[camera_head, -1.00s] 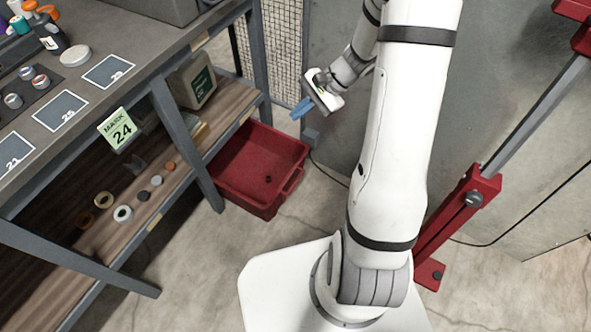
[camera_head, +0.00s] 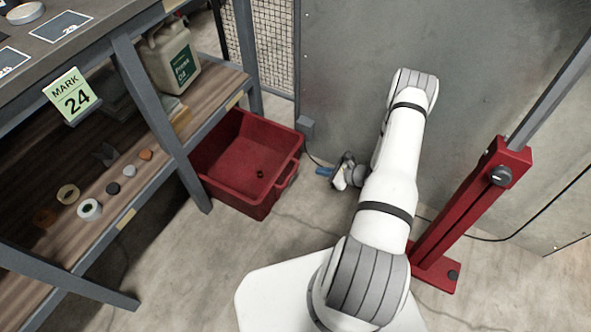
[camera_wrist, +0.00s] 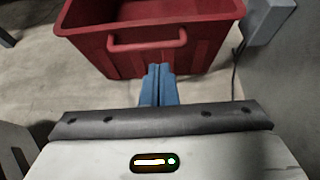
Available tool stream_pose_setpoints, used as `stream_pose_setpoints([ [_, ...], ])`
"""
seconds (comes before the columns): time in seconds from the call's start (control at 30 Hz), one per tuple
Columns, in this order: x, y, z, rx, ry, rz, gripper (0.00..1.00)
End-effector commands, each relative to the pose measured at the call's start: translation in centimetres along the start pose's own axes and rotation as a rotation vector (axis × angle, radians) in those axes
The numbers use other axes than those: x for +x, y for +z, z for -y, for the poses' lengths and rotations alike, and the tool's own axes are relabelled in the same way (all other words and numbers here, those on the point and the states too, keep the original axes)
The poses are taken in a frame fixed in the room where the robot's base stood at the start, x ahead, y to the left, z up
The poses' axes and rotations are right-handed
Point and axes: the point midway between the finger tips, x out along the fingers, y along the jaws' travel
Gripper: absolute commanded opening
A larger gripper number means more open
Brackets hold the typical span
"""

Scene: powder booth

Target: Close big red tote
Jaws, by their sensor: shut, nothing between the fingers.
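The big red tote (camera_head: 262,196) stands on the floor at the foot of the shelving bench, with its top open. A small dark object lies on its bottom. In the wrist view the tote's front wall and handle (camera_wrist: 146,44) lie straight ahead of my fingers. My gripper (camera_head: 322,171) is to the right of the tote, low and apart from it. Its blue fingers (camera_wrist: 159,72) are shut and empty, pointing at the tote's wall below the handle. No lid shows on the tote.
The bench's grey leg (camera_head: 160,120) stands just left of the tote. A grey box (camera_head: 306,128) is on the wall behind it, with a cable running down. A red stand (camera_head: 470,215) is at the right. The floor in front of the tote is clear.

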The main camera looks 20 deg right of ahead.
Motion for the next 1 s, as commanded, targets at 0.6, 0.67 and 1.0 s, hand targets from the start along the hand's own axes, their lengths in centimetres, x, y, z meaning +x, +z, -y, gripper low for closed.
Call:
stream_pose_setpoints([
  [0.6, 10.7, -0.3, -0.1, 0.001, 0.001, 0.001, 0.00],
  [0.67, 11.4, 0.5, 0.0, 0.000, 0.000, 0.002, 0.00],
  [1.0, 13.4, 1.9, 0.0, 0.003, -0.002, 0.000, 0.00],
])
